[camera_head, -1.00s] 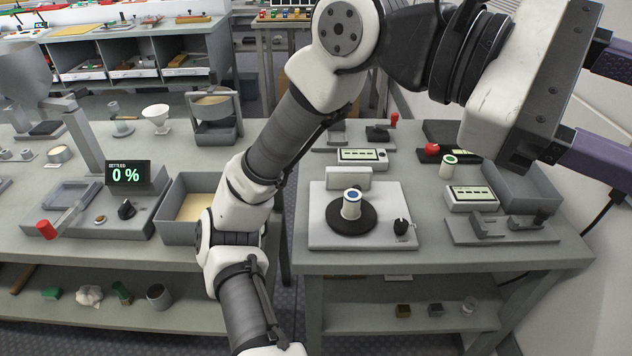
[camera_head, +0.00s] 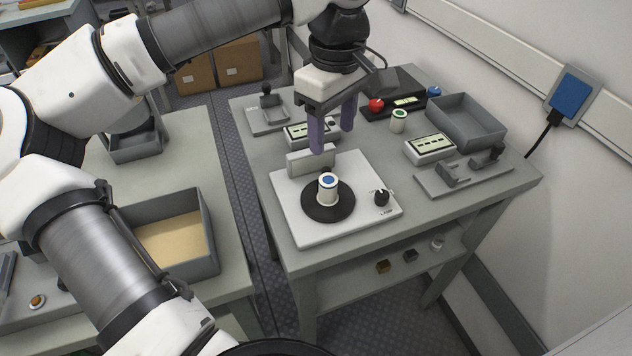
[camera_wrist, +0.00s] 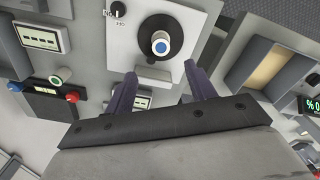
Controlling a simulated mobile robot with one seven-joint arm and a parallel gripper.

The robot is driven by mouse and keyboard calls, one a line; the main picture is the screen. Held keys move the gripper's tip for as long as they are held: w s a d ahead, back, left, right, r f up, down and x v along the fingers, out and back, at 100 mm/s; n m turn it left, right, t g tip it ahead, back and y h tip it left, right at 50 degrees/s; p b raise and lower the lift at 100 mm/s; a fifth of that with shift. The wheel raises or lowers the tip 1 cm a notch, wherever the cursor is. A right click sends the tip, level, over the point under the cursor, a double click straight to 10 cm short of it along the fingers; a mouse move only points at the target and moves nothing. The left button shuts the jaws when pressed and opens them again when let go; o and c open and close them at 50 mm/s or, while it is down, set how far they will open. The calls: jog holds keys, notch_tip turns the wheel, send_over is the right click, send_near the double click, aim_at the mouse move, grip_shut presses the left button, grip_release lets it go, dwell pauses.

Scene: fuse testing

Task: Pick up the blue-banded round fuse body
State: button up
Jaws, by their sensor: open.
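The blue-banded round fuse body (camera_head: 328,188) is a small white cylinder with a blue top. It stands upright on a round black disc (camera_head: 344,203) on a light grey plate (camera_head: 294,226). It also shows in the wrist view (camera_wrist: 160,45), ahead of the fingers. My gripper (camera_head: 332,135) is open and empty, with its two purple fingers pointing down above and behind the fuse body, apart from it. In the wrist view my gripper (camera_wrist: 160,85) has its fingers spread wide. A similar white cylinder with a green top (camera_head: 398,121) stands farther back right.
A low upright block (camera_head: 310,160) stands behind the disc, near my fingers. A black knob (camera_head: 381,197) is on the plate's right. A grey open tray (camera_head: 468,120), display boxes (camera_head: 430,148) and a red knob (camera_head: 376,105) are at the back right. A sand-filled bin (camera_head: 172,240) is left.

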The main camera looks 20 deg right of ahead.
send_over(329, 179)
jog(key=f, duration=0.7)
jog(key=shift+s+d+p, duration=0.15)
jog(key=shift+s+p, duration=0.05)
jog(key=shift+p, duration=0.1)
jog(key=shift+w+a+f+p, duration=0.1)
jog(key=shift+f+p, duration=0.3)
jog(key=shift+f, duration=0.95)
jog(key=shift+w+a+f+p, duration=0.1)
jog(key=shift+f+p, duration=0.3)
jog(key=shift+f, duration=0.9)
jog(key=shift+c, duration=0.2)
jog(key=c, duration=1.1)
jog(key=shift+r, duration=0.15)
